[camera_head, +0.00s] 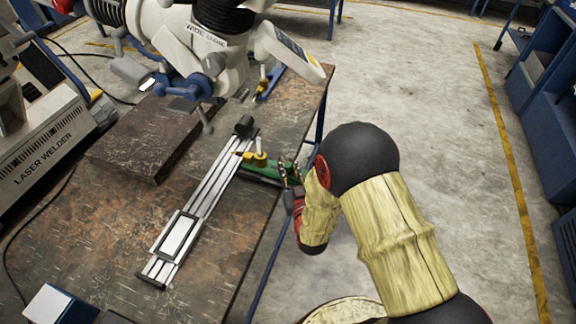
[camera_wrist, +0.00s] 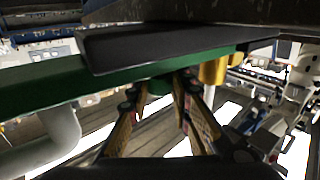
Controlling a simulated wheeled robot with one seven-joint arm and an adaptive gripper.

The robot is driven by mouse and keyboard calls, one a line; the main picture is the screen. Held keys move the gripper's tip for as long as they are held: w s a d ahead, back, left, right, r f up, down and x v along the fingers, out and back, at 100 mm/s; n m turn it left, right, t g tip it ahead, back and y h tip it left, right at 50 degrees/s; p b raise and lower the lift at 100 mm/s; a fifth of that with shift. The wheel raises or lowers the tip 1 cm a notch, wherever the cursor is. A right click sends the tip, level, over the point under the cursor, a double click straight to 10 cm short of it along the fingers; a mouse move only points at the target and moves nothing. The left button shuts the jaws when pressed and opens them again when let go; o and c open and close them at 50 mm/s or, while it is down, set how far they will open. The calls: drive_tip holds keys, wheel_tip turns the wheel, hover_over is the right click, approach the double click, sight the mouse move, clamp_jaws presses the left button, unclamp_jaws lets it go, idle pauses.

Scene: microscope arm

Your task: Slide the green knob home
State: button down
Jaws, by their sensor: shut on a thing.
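The green bar (camera_head: 268,174) reaches from the silver rail (camera_head: 207,186) toward my gripper (camera_head: 291,178), with a yellow fitting (camera_head: 256,160) at its rail end. In the wrist view the green bar (camera_wrist: 45,92) crosses above my fingers (camera_wrist: 162,105), beside a dark flat plate (camera_wrist: 165,45). A short round green knob (camera_wrist: 155,84) shows under the bar between my fingers, and my gripper is shut on it. The knob itself is hidden behind my fingers in the head view.
A black knob (camera_head: 244,126) and a pale framed block (camera_head: 178,236) sit on the rail. A dark slab (camera_head: 155,135) lies to the left on the table (camera_head: 110,235). The white microscope arm (camera_head: 190,35) hangs above the rail's far end. Open floor (camera_head: 420,110) lies to the right.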

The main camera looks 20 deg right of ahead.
drive_tip(key=shift+w+a+b, duration=0.55)
drive_tip(key=shift+w+a, duration=0.4)
drive_tip(key=shift+a, duration=0.3)
drive_tip(key=c, duration=1.7)
unclamp_jaws()
drive_tip(key=shift+o, duration=0.6)
drive_tip(key=s, duration=1.2)
drive_tip(key=shift+a, duration=0.25)
